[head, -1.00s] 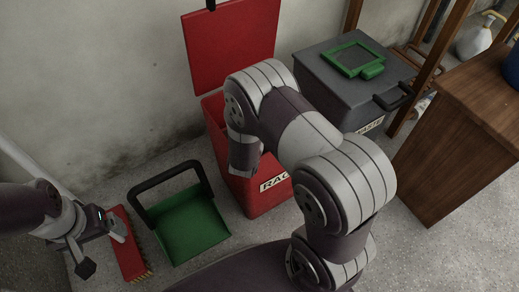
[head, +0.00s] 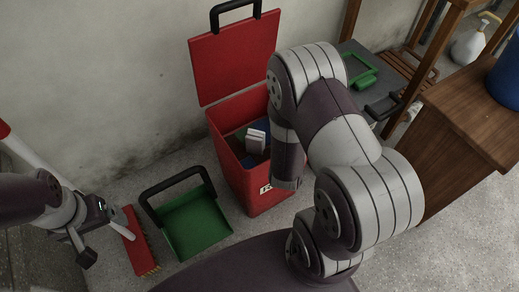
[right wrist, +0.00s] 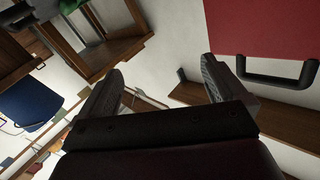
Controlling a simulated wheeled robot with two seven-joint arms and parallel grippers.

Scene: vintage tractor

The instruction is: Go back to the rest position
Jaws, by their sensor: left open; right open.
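My left gripper (head: 101,241) is open at the left of the head view, beside the red broom head (head: 138,244). The broom's pale handle (head: 32,152) runs behind my left arm; I cannot tell whether it touches the gripper. My right arm fills the middle of the head view, in front of the red bin, and its gripper is hidden there. In the right wrist view my right gripper (right wrist: 160,88) is open, with nothing between its fingers. A red panel with a black handle (right wrist: 275,80) shows beyond it at the upper right.
The red bin (head: 232,165) stands with its lid (head: 236,60) up and several items inside. A green dustpan (head: 195,222) lies on the floor in front. A grey bin (head: 352,58) is partly behind my right arm. A wooden cabinet (head: 450,140) stands at right.

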